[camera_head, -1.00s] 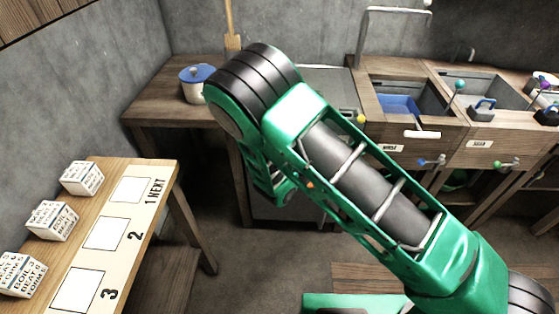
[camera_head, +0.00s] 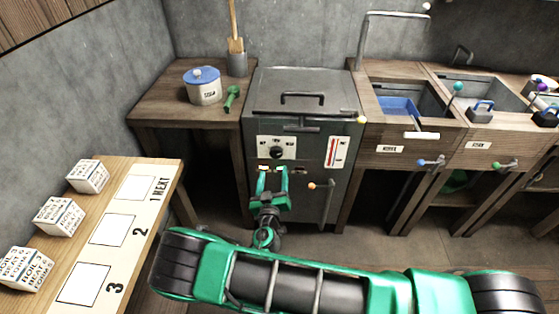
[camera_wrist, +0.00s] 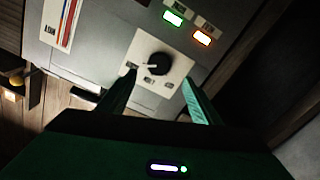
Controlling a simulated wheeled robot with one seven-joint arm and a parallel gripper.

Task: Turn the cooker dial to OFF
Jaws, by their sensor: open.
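The cooker (camera_head: 310,95) is a dark grey metal cabinet in the middle of the head view. Its black round dial (camera_head: 277,152) sits on a white label plate on the front. In the wrist view the dial (camera_wrist: 159,63) has a pale pointer toward the picture's left; the lettering around it is too small to read. My gripper (camera_head: 272,172) is open and empty, just below the dial in the head view. In the wrist view its two green fingers (camera_wrist: 160,82) stand either side of the dial plate, apart from the knob as far as I can tell.
Green and orange lights (camera_wrist: 188,27) glow beside the dial. A red-striped gauge (camera_head: 335,152) and an orange-tipped lever (camera_head: 322,187) are right of it. Lettered blocks (camera_head: 59,215) sit on the near-left table.

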